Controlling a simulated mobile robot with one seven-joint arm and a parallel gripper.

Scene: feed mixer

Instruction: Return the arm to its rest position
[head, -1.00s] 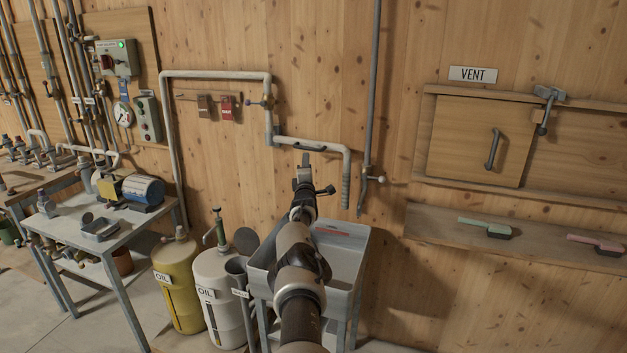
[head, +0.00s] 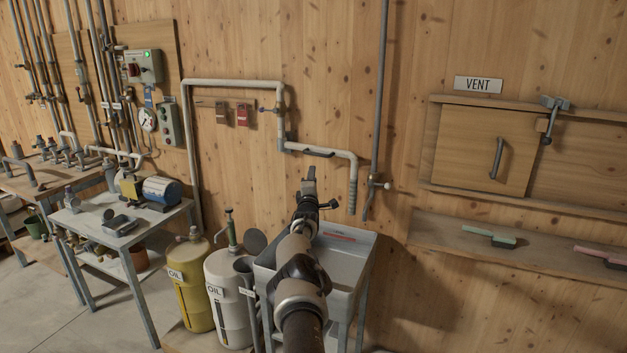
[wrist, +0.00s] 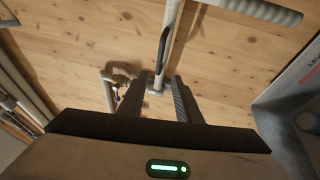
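My arm reaches up and away from the bottom middle of the head view. My gripper (head: 309,180) is at its far end, in front of the wood wall and above the grey sink-like basin (head: 345,262). In the wrist view my gripper (wrist: 160,92) has its two dark fingers apart, with no held object visible between them. A pale pipe with a dark grip (wrist: 168,45) shows beyond the fingertips. The same bent wall pipe (head: 318,153) is just behind the gripper in the head view. I cannot tell the exact gap between them.
A yellow oil drum (head: 190,285) and a white oil drum (head: 226,300) stand left of the basin. A metal table (head: 95,228) with a blue motor (head: 161,190) is further left. A shelf (head: 440,240) with brushes and the vent hatch (head: 480,150) are at right.

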